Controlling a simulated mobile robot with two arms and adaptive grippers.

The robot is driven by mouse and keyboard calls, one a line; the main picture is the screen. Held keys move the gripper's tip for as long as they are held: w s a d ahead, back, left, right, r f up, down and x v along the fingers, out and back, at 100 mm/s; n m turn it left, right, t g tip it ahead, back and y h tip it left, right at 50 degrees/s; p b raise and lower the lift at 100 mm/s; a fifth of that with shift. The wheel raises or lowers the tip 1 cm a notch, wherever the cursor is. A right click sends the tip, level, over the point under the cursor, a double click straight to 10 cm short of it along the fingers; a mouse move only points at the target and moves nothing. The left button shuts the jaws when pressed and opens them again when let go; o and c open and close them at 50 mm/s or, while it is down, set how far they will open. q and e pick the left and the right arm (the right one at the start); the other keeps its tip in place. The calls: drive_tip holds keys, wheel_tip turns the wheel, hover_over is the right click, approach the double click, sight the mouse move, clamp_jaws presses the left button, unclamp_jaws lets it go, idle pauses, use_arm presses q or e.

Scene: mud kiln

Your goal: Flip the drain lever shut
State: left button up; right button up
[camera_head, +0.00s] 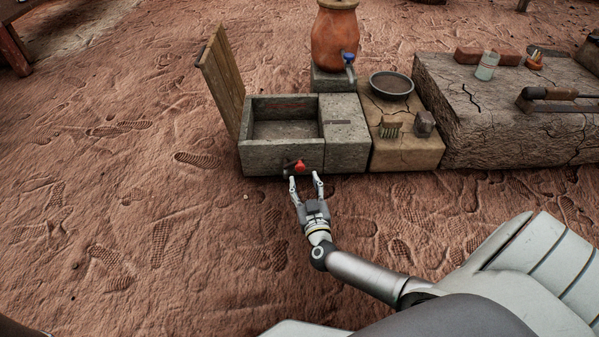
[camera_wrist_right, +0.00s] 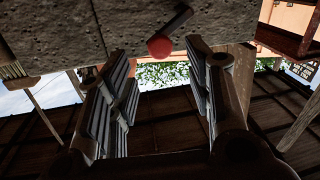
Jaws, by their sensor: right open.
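The drain lever (camera_head: 299,166) has a red knob and sits low on the front face of the grey stone basin (camera_head: 258,158). My right gripper (camera_head: 305,181) is open in front of that face, with its fingertips close to the lever, one on either side of the knob. In the right wrist view the red knob (camera_wrist_right: 160,46) and its dark arm show beyond the open fingers, between them and near the stone. I cannot tell whether a finger touches it. My left gripper is in neither view.
A wooden lid (camera_head: 222,82) stands raised at the basin's left. To the right are an orange clay jar (camera_head: 335,40) with a blue tap, a dark bowl (camera_head: 391,85), small blocks, and a large cracked slab (camera_head: 500,135). The sandy ground in front is clear.

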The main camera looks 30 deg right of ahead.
sight(301, 169)
drive_tip(key=b+x, duration=0.1)
drive_tip(key=x, duration=0.2)
drive_tip(key=b+x, duration=0.2)
drive_tip(key=shift+w+d+f, duration=0.15)
drive_tip(key=shift+w+f, duration=0.1)
drive_tip(key=shift+w, duration=0.15)
drive_tip(key=shift+w+d+r+b, duration=0.2)
drive_tip(key=shift+w+d+b, duration=0.1)
drive_tip(key=shift+w+b, duration=0.4)
clamp_jaws()
